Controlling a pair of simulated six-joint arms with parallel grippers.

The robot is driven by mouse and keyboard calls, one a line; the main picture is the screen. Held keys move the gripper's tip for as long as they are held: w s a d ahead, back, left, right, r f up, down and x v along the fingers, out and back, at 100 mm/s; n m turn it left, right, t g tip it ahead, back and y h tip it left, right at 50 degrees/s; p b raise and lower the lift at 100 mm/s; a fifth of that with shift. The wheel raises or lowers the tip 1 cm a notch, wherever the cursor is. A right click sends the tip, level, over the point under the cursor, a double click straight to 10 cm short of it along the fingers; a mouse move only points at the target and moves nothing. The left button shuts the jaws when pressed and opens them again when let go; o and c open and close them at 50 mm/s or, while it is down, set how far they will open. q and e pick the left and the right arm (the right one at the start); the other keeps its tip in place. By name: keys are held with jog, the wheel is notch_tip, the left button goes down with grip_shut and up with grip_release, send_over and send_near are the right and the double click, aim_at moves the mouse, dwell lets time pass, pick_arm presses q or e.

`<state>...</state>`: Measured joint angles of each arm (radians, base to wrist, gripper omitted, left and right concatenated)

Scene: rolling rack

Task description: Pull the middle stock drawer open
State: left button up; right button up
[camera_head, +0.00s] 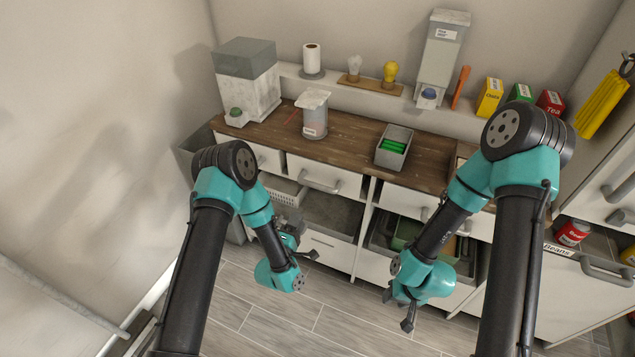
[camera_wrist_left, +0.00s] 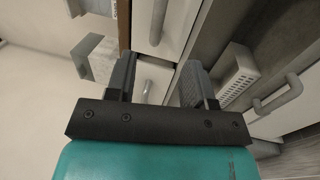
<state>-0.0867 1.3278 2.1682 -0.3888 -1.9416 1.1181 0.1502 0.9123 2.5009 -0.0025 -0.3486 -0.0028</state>
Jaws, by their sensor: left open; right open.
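White drawers run in a row under the wooden counter. The drawer in the middle of the left unit (camera_head: 345,184) has a grey bar handle (camera_head: 320,184) and looks closed. I cannot tell for sure which one is the middle stock drawer. My left gripper (camera_head: 303,248) is open in front of the left unit, below the counter. My right gripper (camera_head: 398,307) is open and points down over the floor, holding nothing I can see.
The counter (camera_head: 350,157) carries a canister (camera_head: 315,118) and a grey bin with green items (camera_head: 394,147). A white basket (camera_head: 283,187) sits on the open shelf, and a lower drawer (camera_head: 330,248) is below. A wall shelf stands behind. Floor in front is clear.

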pick_arm(q)
send_near(318, 182)
jog(key=w+d+r, duration=0.1)
jog(key=w+r, duration=0.1)
jog(key=w+d+r, duration=0.3)
jog(key=shift+w+r, duration=0.3)
jog(key=shift+c, duration=0.3)
grip_shut()
dwell(0.4)
